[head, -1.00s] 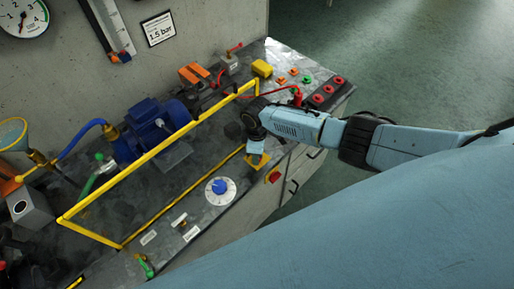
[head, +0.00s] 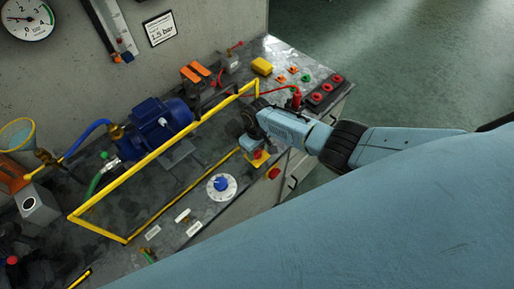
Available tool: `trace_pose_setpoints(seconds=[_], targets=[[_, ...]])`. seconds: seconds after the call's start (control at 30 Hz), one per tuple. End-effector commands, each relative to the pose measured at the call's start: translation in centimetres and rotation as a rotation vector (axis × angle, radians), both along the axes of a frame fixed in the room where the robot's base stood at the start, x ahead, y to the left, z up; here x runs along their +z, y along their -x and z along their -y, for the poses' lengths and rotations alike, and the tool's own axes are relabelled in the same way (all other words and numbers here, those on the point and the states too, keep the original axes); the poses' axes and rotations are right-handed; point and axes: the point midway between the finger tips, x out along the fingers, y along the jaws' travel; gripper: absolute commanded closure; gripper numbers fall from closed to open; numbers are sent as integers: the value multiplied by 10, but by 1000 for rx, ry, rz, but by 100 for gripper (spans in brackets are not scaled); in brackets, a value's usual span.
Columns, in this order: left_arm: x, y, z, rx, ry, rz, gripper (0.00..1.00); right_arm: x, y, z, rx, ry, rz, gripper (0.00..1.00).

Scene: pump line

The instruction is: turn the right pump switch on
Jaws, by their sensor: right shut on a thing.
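My right gripper (head: 257,146) reaches in from the right, above the front edge of the bench. It points down and is shut on a red knob (head: 258,154) that sits over a yellow plate (head: 261,164). The jaws and my wrist partly cover the knob, so its turned position is hard to read. To the left, a blue knob on a white dial (head: 221,186) stands clear of the gripper. The blue pump motor (head: 158,124) sits behind a yellow rail frame. My left gripper is not in view.
The yellow rail (head: 160,145) stands just left of my right gripper. Red buttons (head: 326,88) and a yellow box (head: 262,66) are at the back right. A pressure gauge (head: 27,17) hangs on the wall. Open floor (head: 400,60) lies right of the bench.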

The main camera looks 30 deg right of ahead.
Motion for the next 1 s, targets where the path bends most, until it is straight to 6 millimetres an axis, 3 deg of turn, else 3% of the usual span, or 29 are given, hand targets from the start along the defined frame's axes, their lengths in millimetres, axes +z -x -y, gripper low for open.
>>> trace_pose_setpoints(seconds=[0.47,0.5,0.63,1.0], targets=[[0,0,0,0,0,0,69,0,-1,0,-16,-1,2,79],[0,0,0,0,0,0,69,0,-1,0,-15,-1,2,51],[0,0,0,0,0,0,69,0,-1,0,-14,-1,2,35],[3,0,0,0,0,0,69,5,-1,0,-11,-1,2,35]])
